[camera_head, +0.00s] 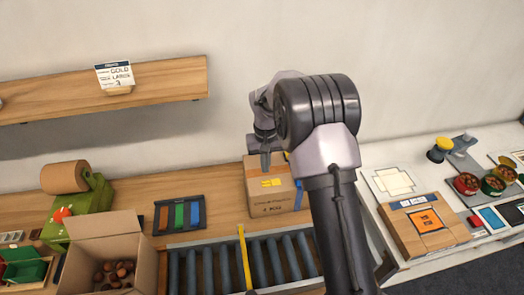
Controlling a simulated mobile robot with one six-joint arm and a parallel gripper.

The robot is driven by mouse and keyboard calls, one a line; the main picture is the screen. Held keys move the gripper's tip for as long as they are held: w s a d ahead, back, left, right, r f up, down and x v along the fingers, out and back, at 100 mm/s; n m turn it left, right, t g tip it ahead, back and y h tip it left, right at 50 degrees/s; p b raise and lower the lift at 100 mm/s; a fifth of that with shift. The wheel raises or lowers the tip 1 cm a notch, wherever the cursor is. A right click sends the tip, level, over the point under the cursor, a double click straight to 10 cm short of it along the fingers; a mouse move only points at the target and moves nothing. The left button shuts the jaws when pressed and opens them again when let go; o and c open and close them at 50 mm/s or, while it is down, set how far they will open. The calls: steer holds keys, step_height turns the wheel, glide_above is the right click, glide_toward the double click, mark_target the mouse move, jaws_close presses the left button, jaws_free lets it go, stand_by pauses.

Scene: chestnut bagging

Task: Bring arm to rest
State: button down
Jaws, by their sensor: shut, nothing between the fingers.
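My arm rises from the bottom of the head view, bends at a large dark joint and folds down on its far side. My gripper (265,163) is small and partly hidden behind the arm. It points down, shut and empty, in front of the upper left part of a closed cardboard carton (262,205). I cannot tell whether it touches the carton. The carton has yellow labels, and my arm hides its right side.
A roller conveyor (205,268) with a yellow bar (244,258) crosses the front. An open box (140,262) of chestnuts stands left, near a green paper-roll dispenser (92,205). A wooden shelf (165,85) is on the wall. A white counter (376,160) with bowls (467,183) is right.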

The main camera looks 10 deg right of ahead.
steer(key=s+a+r+m+t+y+b, duration=0.1)
steer(key=s+r+m+t+b, duration=0.15)
steer(key=s+r+b, duration=0.85)
steer(key=s+a+f+m+t+y+b, duration=0.1)
steer(key=s+m+t+b, duration=0.1)
steer(key=s, duration=1.9)
steer(key=shift+s+a+t+b, duration=0.2)
steer(key=shift+a+t+b, duration=0.1)
steer(key=shift+t, duration=0.35)
